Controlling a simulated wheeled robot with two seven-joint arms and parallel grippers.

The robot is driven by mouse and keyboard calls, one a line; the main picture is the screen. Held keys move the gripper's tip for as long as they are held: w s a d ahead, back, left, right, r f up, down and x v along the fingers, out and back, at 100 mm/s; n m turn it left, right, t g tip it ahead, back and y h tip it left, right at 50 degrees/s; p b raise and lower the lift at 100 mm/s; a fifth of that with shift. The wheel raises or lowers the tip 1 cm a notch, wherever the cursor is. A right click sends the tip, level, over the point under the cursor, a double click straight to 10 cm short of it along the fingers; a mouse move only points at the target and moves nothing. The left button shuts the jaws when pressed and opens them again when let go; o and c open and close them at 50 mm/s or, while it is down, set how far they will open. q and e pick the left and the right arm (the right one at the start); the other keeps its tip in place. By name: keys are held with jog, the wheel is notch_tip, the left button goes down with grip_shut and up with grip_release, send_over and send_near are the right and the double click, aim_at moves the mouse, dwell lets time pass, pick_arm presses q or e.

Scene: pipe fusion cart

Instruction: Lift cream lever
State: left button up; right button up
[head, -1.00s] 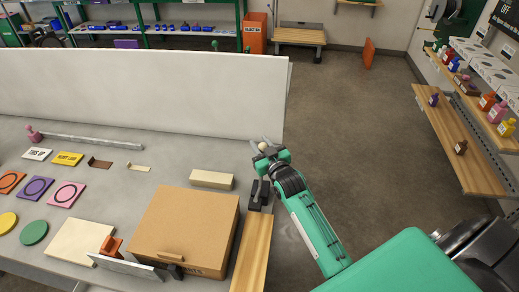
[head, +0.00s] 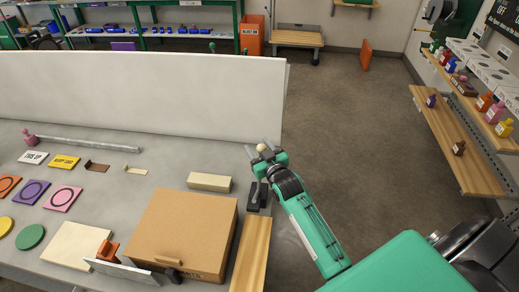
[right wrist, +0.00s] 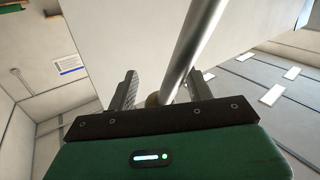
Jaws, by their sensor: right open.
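The cream lever shows as a small cream knob (head: 261,148) beyond the right end of the table, by the end of the white panel. My right gripper (head: 262,151) is open, with one finger on each side of the knob. In the right wrist view a metal rod (right wrist: 197,43) runs down between the open fingers of my gripper (right wrist: 160,85). A rounded brownish end (right wrist: 152,99) shows low between the fingers, partly hidden by the gripper body. I cannot tell whether the fingers touch it. My left gripper is not in view.
A black bracket (head: 257,196) sits at the table's right edge, close to my right wrist. A cardboard box (head: 190,230), a cream block (head: 209,182) and a wooden strip (head: 252,255) lie nearby. The white panel (head: 140,95) stands behind. Floor to the right is clear.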

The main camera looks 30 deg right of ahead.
jog(key=s+b, duration=0.4)
jog(key=s, duration=0.9)
jog(key=shift+s+a, duration=0.25)
jog(key=shift+s, duration=0.15)
jog(key=shift+s+f, duration=0.1)
